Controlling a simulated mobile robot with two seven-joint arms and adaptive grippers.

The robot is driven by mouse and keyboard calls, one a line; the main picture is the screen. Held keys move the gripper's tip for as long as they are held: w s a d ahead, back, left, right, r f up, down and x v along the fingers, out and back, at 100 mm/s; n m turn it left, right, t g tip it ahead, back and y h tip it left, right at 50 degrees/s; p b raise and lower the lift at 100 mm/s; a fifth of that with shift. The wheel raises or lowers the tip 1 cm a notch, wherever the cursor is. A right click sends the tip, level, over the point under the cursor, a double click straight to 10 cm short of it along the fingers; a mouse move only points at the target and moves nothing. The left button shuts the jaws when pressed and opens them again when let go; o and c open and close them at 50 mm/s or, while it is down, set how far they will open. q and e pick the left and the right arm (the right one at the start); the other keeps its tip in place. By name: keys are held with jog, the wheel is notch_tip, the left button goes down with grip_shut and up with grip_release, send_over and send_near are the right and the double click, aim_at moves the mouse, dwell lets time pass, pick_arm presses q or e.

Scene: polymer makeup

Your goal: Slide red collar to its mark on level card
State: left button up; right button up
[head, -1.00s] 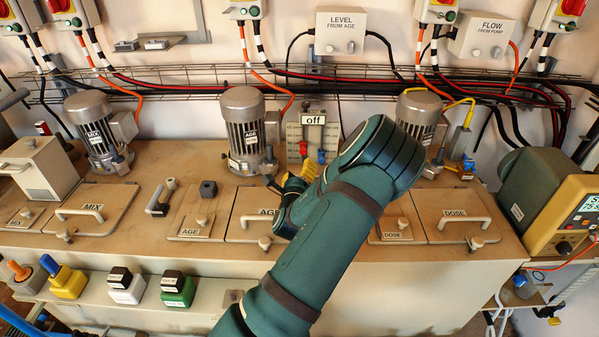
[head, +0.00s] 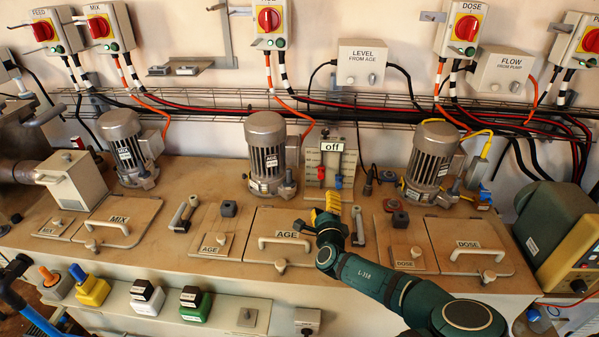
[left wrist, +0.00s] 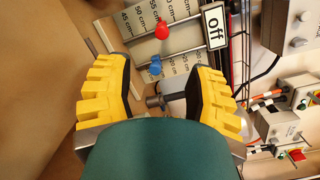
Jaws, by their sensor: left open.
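The level card (head: 331,160) stands upright at the back of the bench, with centimetre marks. A red collar (head: 338,182) and a blue collar (head: 310,182) sit on thin rods in front of it. In the left wrist view the red collar (left wrist: 162,30) is beyond the blue collar (left wrist: 155,66), nearer the "off" sign (left wrist: 215,27). My left gripper (head: 328,217) is open just in front of the card's foot; its yellow fingers (left wrist: 160,92) are apart from both collars. The red collar's mark cannot be made out. My right gripper is not in view.
The AGE motor (head: 268,152) stands left of the card and the DOSE motor (head: 431,163) right of it. A grey handle (head: 358,226) and a red-ringed knob (head: 400,218) are close by on the right. The AGE lid (head: 268,228) lies in front.

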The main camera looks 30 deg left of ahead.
aim_at(321, 177)
pick_arm(q)
jog(key=shift+d+r, duration=0.1)
jog(key=shift+d, duration=0.05)
jog(key=x, duration=1.3)
jog(key=shift+w+a, duration=0.2)
jog(key=shift+w, duration=0.05)
grip_shut()
